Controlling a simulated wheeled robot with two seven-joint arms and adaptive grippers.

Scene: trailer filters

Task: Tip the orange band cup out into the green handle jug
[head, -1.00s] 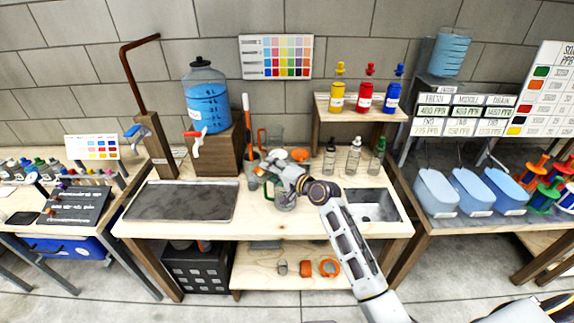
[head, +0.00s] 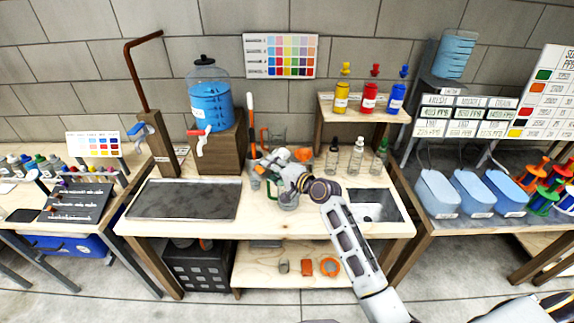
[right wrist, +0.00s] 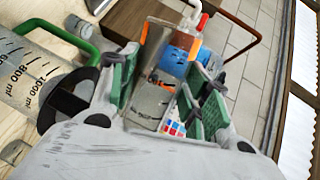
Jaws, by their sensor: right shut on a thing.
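The orange band cup (head: 304,155) shows as an orange patch just beyond my right gripper (head: 296,167) in the head view. In the right wrist view the cup (right wrist: 156,98) sits between the green pads of my right gripper (right wrist: 160,92), which is shut on it. The cup looks tilted; its contents are unclear. The green handle jug (head: 287,203) stands on the bench, partly hidden by my right gripper and wrist. Its marked clear wall (right wrist: 28,75) and green handle show close beside the gripper in the right wrist view. My left gripper is not in view.
An orange-handled jug (head: 277,136) stands behind. The blue water tank (head: 209,105) is on a wooden block to the left. The bench front is mostly clear.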

